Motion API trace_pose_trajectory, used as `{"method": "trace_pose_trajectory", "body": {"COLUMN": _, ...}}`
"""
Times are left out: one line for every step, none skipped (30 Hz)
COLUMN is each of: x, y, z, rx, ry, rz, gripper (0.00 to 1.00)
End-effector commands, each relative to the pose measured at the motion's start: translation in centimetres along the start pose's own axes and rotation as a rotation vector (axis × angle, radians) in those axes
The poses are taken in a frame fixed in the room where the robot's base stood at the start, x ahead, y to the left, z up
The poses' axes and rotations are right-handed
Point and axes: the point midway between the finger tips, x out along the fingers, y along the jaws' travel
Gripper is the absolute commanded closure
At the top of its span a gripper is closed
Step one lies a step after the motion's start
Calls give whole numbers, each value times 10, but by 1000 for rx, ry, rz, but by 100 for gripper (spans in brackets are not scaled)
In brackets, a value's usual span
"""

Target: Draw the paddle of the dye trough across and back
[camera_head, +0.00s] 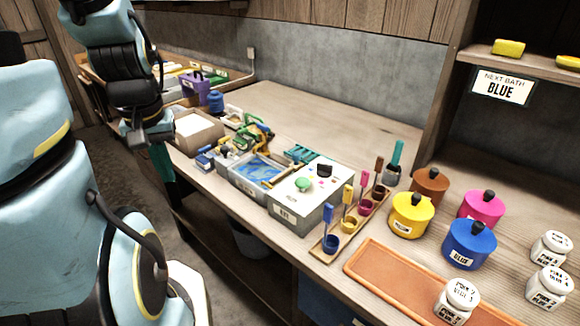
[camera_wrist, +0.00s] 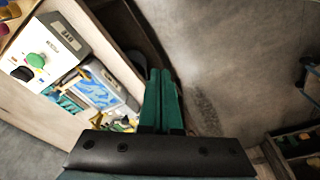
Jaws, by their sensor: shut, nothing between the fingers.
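The dye trough (camera_head: 238,186) is a grey open box on the bench with blue liquid in it. A thin tan bar (camera_head: 282,176), perhaps the paddle, lies near the trough's right side.
A pale control box (camera_head: 310,192) with a green knob adjoins the trough's right side. Coloured cups with brushes, lidded pots (camera_head: 470,243) and an orange tray (camera_head: 395,283) stand further right. A cardboard box (camera_head: 195,132) stands left of the trough. A sign (camera_head: 501,87) reads "NEXT BATH BLUE".

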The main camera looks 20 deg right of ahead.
Motion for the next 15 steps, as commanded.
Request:
{"method": "trace_pose_trajectory", "body": {"x": 0, "y": 0, "z": 0, "rx": 0, "ry": 0, "rz": 0, "gripper": 100}}
{"method": "trace_pose_trajectory", "body": {"x": 0, "y": 0, "z": 0, "rx": 0, "ry": 0, "rz": 0, "gripper": 100}}
{"method": "trace_pose_trajectory", "body": {"x": 0, "y": 0, "z": 0, "rx": 0, "ry": 0, "rz": 0, "gripper": 100}}
{"method": "trace_pose_trajectory", "body": {"x": 0, "y": 0, "z": 0, "rx": 0, "ry": 0, "rz": 0, "gripper": 100}}
{"method": "trace_pose_trajectory", "body": {"x": 0, "y": 0, "z": 0, "rx": 0, "ry": 0, "rz": 0, "gripper": 100}}
{"method": "trace_pose_trajectory", "body": {"x": 0, "y": 0, "z": 0, "rx": 0, "ry": 0, "rz": 0, "gripper": 100}}
{"method": "trace_pose_trajectory", "body": {"x": 0, "y": 0, "z": 0, "rx": 0, "ry": 0, "rz": 0, "gripper": 100}}
{"method": "trace_pose_trajectory", "body": {"x": 0, "y": 0, "z": 0, "rx": 0, "ry": 0, "rz": 0, "gripper": 100}}
{"method": "trace_pose_trajectory", "body": {"x": 0, "y": 0, "z": 0, "rx": 0, "ry": 0, "rz": 0, "gripper": 97}}
{"method": "trace_pose_trajectory", "body": {"x": 0, "y": 0, "z": 0, "rx": 1, "ry": 1, "rz": 0, "gripper": 93}}
{"method": "trace_pose_trajectory", "body": {"x": 1, "y": 1, "z": -2, "rx": 2, "ry": 2, "rz": 0, "gripper": 90}}
{"method": "trace_pose_trajectory", "body": {"x": 3, "y": 4, "z": -6, "rx": 6, "ry": 4, "rz": 0, "gripper": 85}}
{"method": "trace_pose_trajectory", "body": {"x": 5, "y": 7, "z": -10, "rx": 11, "ry": 7, "rz": 1, "gripper": 82}}
{"method": "trace_pose_trajectory", "body": {"x": 7, "y": 12, "z": -15, "rx": 16, "ry": 11, "rz": 1, "gripper": 79}}
{"method": "trace_pose_trajectory", "body": {"x": 10, "y": 20, "z": -24, "rx": 26, "ry": 20, "rz": 1, "gripper": 74}}
